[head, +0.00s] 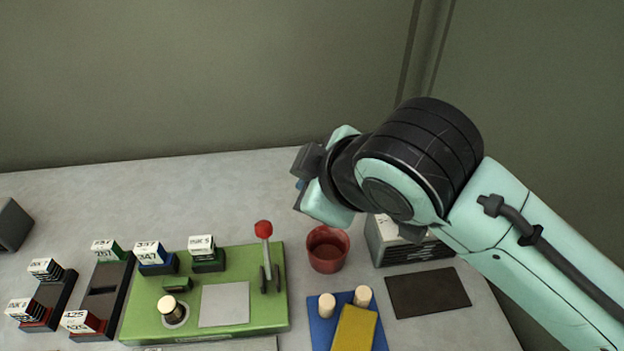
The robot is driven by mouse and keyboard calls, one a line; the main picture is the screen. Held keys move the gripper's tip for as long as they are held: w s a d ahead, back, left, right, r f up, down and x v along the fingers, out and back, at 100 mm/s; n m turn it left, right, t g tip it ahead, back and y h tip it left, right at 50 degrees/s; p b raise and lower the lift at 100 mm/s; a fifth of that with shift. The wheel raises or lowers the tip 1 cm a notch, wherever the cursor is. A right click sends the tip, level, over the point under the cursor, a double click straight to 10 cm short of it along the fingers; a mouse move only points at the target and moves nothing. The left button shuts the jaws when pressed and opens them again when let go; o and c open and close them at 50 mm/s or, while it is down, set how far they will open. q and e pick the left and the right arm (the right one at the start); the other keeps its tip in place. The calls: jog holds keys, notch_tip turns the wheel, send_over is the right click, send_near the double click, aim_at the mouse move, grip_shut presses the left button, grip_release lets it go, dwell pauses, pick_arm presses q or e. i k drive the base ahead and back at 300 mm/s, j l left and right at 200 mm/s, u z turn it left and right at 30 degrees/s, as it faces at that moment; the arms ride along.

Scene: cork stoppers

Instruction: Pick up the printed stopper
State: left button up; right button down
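A pale cork stopper (170,306) stands upright in a round holder on the green press (240,322), left of its light grey plate. Two more pale stoppers, one on the left (327,304) and one on the right (362,296), stand on a blue mat (319,330) at the front. I cannot make out a print on any of them. My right gripper (303,188) is up over the back of the table, above and right of the press, apart from all stoppers. Its fingers are mostly hidden by its own wrist. My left gripper is not in view.
A red-knobbed lever (264,231) rises at the press's right. A red cup (327,249), a grey box (410,249) and a dark pad (428,292) are right of it. Several labelled stamp blocks stand left and behind. A yellow block (356,328) lies on the mat. The table's back is mostly clear.

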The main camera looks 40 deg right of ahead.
aim_at(169, 307)
jog(key=k+j, duration=0.35)
jog(key=j, duration=0.15)
jog(key=k+j, duration=0.75)
jog(key=j, duration=0.25)
